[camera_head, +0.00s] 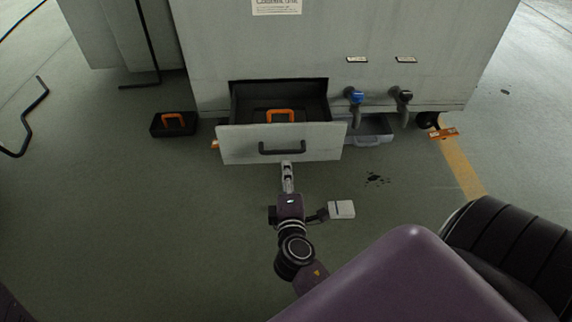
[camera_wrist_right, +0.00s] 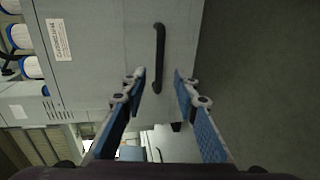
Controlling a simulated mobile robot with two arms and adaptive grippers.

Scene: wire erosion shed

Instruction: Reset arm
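My right gripper (camera_head: 287,168) is just in front of the pulled-out drawer (camera_head: 235,146), below its dark handle (camera_head: 282,148) in the head view. In the right wrist view, the right gripper (camera_wrist_right: 159,77) is open, with its blue-padded fingers apart and nothing between them. The drawer's handle (camera_wrist_right: 159,58) shows just beyond the fingertips. I cannot tell any contact with it. My left gripper is not in view.
A case with an orange handle (camera_head: 280,115) is in the open drawer. A similar black case (camera_head: 174,124) stands on the floor to the left. A grey bin (camera_head: 370,130) is under the blue and black taps. Floor around my arm is mostly clear.

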